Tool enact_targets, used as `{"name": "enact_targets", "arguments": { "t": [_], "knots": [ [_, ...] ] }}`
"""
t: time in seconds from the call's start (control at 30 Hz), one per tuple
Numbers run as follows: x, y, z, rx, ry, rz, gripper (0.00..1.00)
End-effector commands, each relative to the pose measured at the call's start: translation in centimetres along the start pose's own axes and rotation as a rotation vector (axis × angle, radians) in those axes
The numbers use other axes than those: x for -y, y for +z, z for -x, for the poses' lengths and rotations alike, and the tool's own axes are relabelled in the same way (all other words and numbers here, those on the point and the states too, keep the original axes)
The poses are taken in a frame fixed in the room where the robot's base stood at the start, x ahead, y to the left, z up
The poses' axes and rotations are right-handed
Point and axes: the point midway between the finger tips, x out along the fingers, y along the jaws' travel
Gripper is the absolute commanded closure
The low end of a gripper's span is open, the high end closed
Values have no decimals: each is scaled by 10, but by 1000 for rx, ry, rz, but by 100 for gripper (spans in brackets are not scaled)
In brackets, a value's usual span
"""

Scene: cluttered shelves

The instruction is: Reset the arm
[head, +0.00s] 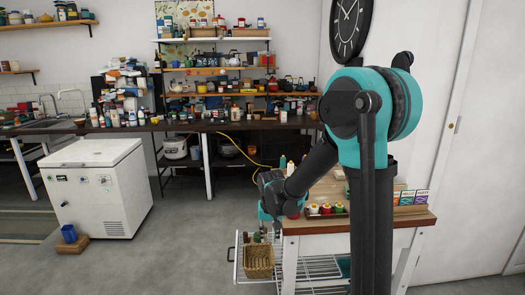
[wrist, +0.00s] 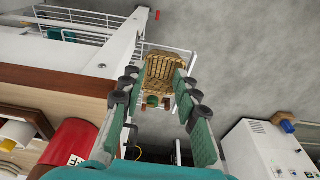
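My arm reaches down and to the left in the head view, with its teal wrist (head: 268,190) beside the left end of a wooden-topped cart. In the wrist view my gripper (wrist: 156,85) is open. Its two green-padded fingers stand well apart with nothing held between them. A wicker basket (wrist: 163,70) shows beyond the fingertips, lower down and apart from them. The same basket (head: 258,261) sits on the cart's wire side rack in the head view. The fingertips cannot be made out in the head view.
The wooden-topped cart (head: 390,219) holds jars and small boxes close to my arm. A white chest freezer (head: 97,190) stands at the left, with a blue cup (head: 69,233) near it. Cluttered shelves line the back wall. Grey floor between freezer and cart is clear.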

Motion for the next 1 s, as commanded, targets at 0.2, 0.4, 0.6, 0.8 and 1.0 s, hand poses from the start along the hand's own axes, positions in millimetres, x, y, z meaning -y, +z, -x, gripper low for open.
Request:
{"name": "enact_targets", "arguments": {
  "t": [0.2, 0.4, 0.6, 0.8, 1.0],
  "knots": [
    [-64, 50, 27, -56, -13, -13, 69],
    [-110, 103, 38, -112, -15, -21, 69],
    [-142, 157, 38, -166, -7, -27, 69],
    [-157, 189, 33, -200, 2, -28, 69],
    [-160, 196, 32, -209, 5, -27, 69]
  ]
}}
